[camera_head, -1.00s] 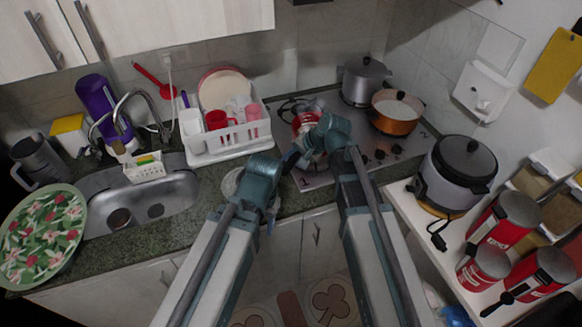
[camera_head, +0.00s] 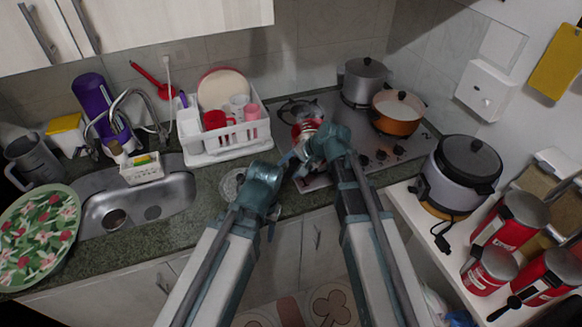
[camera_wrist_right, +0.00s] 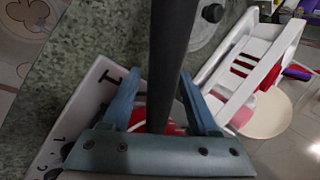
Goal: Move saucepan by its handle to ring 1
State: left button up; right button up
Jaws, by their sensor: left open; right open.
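The red saucepan (camera_head: 303,129) is at the left side of the hob, mostly hidden by my right gripper. Its long dark handle (camera_wrist_right: 168,60) runs between the two fingers of my right gripper (camera_wrist_right: 167,103) in the right wrist view. The fingers are open, one on each side of the handle, and whether either touches it is unclear. Part of the red body shows below them. My left gripper (camera_head: 271,224) is open and empty near the counter's front edge, close to a round glass lid (camera_head: 232,184).
On the hob (camera_head: 405,152), a grey pot (camera_head: 364,84) and a copper pan (camera_head: 396,118) stand at the back right. A black burner grate shows behind the saucepan. The white dish rack (camera_head: 225,142) is left of the hob. A rice cooker (camera_head: 450,188) stands at the right.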

jog(key=p+v, duration=1)
jog(key=v, duration=0.2)
jog(key=s+a+f+n+g+h, duration=0.1)
jog(key=s+n+g+h, duration=0.1)
jog(key=s+n, duration=0.3)
jog(key=s+a+f+n+g+h, duration=0.1)
jog(key=s+n+h, duration=0.4)
jog(key=s, duration=0.6)
jog(key=shift+f+g, duration=0.6)
jog(key=shift+f, duration=0.15)
jog(key=shift+s+a+f, duration=0.1)
notch_tip(320, 180, down, 6)
jog(key=b, duration=0.6)
